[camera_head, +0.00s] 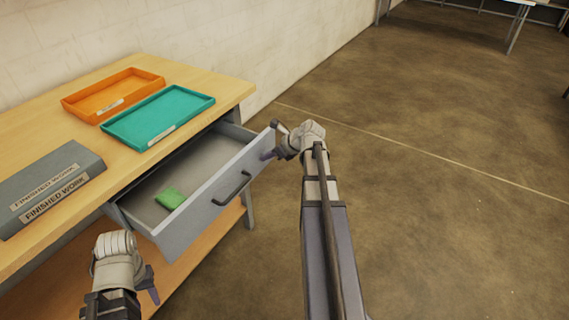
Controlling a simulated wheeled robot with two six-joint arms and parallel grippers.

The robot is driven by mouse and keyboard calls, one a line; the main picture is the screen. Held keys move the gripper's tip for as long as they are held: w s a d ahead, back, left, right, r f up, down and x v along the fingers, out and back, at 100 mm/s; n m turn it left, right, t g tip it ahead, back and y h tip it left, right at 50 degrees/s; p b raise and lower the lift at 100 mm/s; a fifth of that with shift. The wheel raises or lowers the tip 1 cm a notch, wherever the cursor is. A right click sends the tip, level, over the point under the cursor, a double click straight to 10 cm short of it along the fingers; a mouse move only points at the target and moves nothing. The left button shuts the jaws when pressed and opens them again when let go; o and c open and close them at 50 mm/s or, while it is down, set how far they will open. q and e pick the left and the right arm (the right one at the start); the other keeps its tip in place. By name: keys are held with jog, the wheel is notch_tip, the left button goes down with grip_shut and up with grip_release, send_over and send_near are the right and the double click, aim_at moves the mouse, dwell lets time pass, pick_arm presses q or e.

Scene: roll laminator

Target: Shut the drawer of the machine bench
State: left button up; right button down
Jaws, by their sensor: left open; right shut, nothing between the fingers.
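The grey drawer (207,208) of the wooden machine bench (60,145) stands pulled out, with its dark bar handle (232,189) on the front face. A green item (170,198) lies inside on the drawer floor. My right gripper (268,154) is shut and empty at the far end of the drawer front, close to its top corner; I cannot tell whether it touches. My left gripper (150,284) is open and empty, below and in front of the near end of the drawer.
An orange tray (72,106) and a teal tray (206,98) lie on the bench top. A grey box labelled FINISHED WORK (50,180) sits at the left. A lower wooden shelf (190,262) is under the drawer. The floor to the right is clear.

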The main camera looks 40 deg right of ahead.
send_over(231, 153)
jog(key=shift+s+d, duration=0.15)
jog(key=shift+w+r, duration=0.1)
jog(key=shift+w, duration=0.15)
jog(key=s, duration=0.2)
jog(key=s+d, duration=0.1)
jog(key=s, duration=0.1)
jog(key=shift+s, duration=0.4)
jog(key=p+v, duration=0.7)
jog(key=v, duration=0.2)
jog(key=shift+s+d+r, duration=0.15)
jog(key=shift+d+r, duration=0.1)
jog(key=shift+d, duration=0.1)
